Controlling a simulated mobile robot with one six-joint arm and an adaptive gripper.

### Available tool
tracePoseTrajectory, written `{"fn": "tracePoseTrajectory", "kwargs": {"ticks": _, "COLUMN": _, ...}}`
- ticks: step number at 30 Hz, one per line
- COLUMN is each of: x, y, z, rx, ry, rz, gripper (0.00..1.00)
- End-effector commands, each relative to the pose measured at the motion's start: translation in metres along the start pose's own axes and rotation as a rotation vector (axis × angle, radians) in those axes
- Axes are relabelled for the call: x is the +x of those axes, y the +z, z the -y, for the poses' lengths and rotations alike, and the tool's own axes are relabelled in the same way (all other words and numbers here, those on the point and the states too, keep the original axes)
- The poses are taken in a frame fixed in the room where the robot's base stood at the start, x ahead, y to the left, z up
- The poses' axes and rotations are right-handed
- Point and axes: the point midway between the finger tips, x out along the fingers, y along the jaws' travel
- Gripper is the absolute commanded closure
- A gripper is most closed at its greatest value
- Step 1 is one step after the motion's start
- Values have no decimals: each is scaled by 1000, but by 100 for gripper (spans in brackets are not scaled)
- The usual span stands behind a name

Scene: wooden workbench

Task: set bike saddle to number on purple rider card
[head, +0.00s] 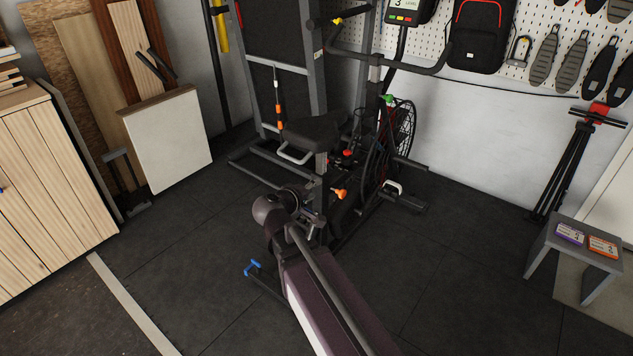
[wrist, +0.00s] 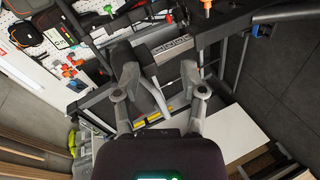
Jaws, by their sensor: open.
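The exercise bike has a black saddle (head: 312,132) on a grey post (head: 321,166). An orange knob (head: 340,194) sits on the bike below the saddle. My gripper (head: 312,220) is beside the post, low at the bike's near side, partly hidden by my arm. In the wrist view my gripper (wrist: 160,82) has its fingers spread, with nothing clearly held between them. A marked plate (wrist: 172,47) shows just past the fingertips; its marks are too small to read. The purple rider card (head: 570,233) lies on a small grey stool; its number is not clearly legible.
An orange card (head: 603,246) lies beside the purple one on the stool (head: 547,246). A blue handle (head: 252,267) stands low at the left of my arm. A wooden cabinet (head: 50,185) is at far left.

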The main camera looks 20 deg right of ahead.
Motion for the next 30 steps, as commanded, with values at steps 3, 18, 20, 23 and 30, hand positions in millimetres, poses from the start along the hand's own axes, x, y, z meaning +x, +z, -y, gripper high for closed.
{"fn": "tracePoseTrajectory", "kwargs": {"ticks": 3, "x": -2, "y": 6, "z": -8, "rx": 22, "ry": -41, "rz": 29, "gripper": 46}}
{"fn": "tracePoseTrajectory", "kwargs": {"ticks": 18, "x": -10, "y": 29, "z": -19, "rx": 111, "ry": -218, "rz": 147, "gripper": 46}}
{"fn": "tracePoseTrajectory", "kwargs": {"ticks": 20, "x": -11, "y": 32, "z": -20, "rx": 121, "ry": -240, "rz": 161, "gripper": 46}}
{"fn": "tracePoseTrajectory", "kwargs": {"ticks": 23, "x": -14, "y": 36, "z": -22, "rx": 138, "ry": -276, "rz": 185, "gripper": 46}}
{"fn": "tracePoseTrajectory", "kwargs": {"ticks": 30, "x": -22, "y": 44, "z": -27, "rx": 176, "ry": -366, "rz": 237, "gripper": 46}}
